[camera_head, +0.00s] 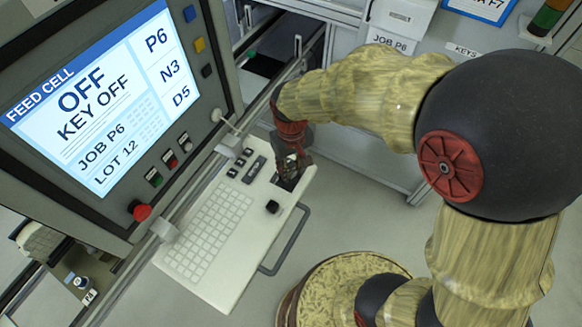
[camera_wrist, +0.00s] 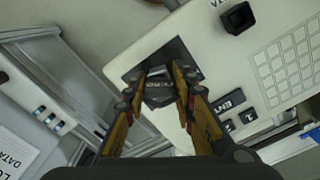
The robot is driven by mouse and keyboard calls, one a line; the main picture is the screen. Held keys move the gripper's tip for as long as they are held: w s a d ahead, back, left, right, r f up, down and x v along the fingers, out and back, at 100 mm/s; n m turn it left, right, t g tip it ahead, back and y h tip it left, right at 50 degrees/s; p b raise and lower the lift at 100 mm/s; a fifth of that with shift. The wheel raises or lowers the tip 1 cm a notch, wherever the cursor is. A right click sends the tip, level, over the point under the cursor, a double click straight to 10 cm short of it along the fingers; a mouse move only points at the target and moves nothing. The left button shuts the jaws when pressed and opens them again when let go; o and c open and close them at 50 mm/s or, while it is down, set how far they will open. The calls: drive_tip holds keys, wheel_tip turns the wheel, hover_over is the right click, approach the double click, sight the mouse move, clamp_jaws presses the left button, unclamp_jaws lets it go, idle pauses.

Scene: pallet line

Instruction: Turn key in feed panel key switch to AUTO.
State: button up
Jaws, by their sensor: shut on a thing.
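The feed panel (camera_head: 208,235) is a pale sloped desk with a keypad, below a screen (camera_head: 95,95) reading FEED CELL, OFF, KEY OFF. My gripper (camera_head: 289,170) is at the far right corner of this desk, over a dark square plate (camera_wrist: 135,64). In the wrist view its two fingers (camera_wrist: 162,87) are closed on a dark piece, which looks like the key head (camera_wrist: 159,90), with pale lettering beside it. The switch positions and the key's lower part are hidden by the gripper, so I cannot read the key's angle there.
A black knob (camera_head: 272,207) and small dark buttons (camera_head: 247,163) are close to my gripper on the desk. A dark handle rail (camera_head: 288,243) runs along the desk's front edge. A red stop button (camera_head: 140,210) is below the screen.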

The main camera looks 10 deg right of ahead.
drive_tip(key=m, duration=0.2)
drive_tip(key=shift+m, duration=0.3)
drive_tip(key=o, duration=1.2)
drive_tip(key=shift+o, duration=1.1)
drive_tip(key=shift+o, duration=1.2)
drive_tip(key=shift+r+p, duration=2.3)
drive_tip(key=shift+r, duration=1.25)
